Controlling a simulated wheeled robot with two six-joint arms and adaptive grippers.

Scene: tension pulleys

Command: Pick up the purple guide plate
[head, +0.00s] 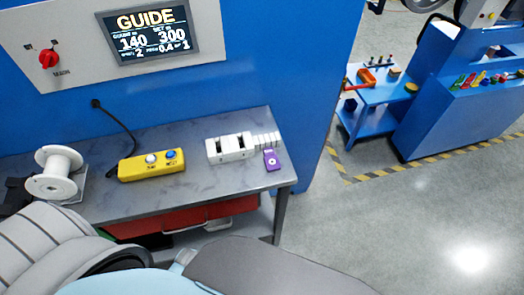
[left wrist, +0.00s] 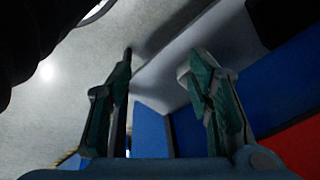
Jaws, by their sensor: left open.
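The purple guide plate (head: 271,160) lies near the right end of the grey workbench (head: 213,190) in the head view. It is beside a white slotted block (head: 231,148) and its row of thin white plates (head: 267,140). My left gripper (left wrist: 165,75) shows in the left wrist view, with its two green-padded fingers apart and nothing between them. The guide plate cannot be made out in that view. Neither gripper shows in the head view.
A yellow button box (head: 152,164) and a white spool (head: 55,173) stand on the bench to the left. A blue panel with a display (head: 150,32) rises behind. Open floor lies to the right.

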